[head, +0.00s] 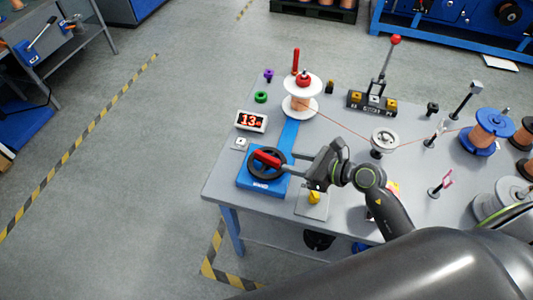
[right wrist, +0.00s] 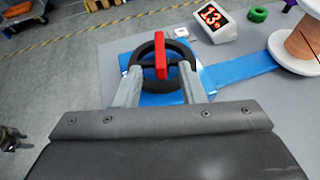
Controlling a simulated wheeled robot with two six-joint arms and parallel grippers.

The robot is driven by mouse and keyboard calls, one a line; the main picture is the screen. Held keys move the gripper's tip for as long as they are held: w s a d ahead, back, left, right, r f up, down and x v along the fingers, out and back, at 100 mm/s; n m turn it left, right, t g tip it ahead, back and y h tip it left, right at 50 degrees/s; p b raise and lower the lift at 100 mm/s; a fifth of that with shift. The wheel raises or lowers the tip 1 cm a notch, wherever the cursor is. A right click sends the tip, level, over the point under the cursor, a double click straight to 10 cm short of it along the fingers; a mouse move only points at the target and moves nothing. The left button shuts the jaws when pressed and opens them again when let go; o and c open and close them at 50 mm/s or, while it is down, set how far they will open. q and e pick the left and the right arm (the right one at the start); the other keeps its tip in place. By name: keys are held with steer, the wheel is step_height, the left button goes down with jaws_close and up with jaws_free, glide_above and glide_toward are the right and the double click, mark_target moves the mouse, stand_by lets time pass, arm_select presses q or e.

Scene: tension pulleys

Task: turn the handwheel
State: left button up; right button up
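The black handwheel (head: 280,172) with a red handle (head: 266,158) sits on a blue base at the table's left front corner. In the right wrist view the handwheel (right wrist: 146,55) is straight ahead, its red handle (right wrist: 161,54) upright in the picture. My right gripper (head: 286,166) reaches in from the right, its fingertips at the wheel. In the right wrist view its two grey fingers (right wrist: 160,76) are spread, with a gap on each side of the red handle. It holds nothing.
A display reading 13 (head: 251,121) stands behind the wheel. A copper-wire spool (head: 299,104) stands beyond the blue strip, its wire running right over a grey pulley (head: 384,138). A red-knobbed lever (head: 396,40) rises at the back. Floor left of the table is clear.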

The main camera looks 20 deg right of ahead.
mark_target(268, 156)
arm_select(q)
steer(key=shift+w+a+r+p, duration=0.35)
steer(key=shift+w+r+p, duration=0.05)
steer(key=shift+r, duration=0.2)
arm_select(e)
steer(key=x, duration=0.9)
steer(key=shift+w+a+f, duration=0.1)
steer(key=shift+w+a, duration=0.15)
steer(key=shift+a, duration=0.05)
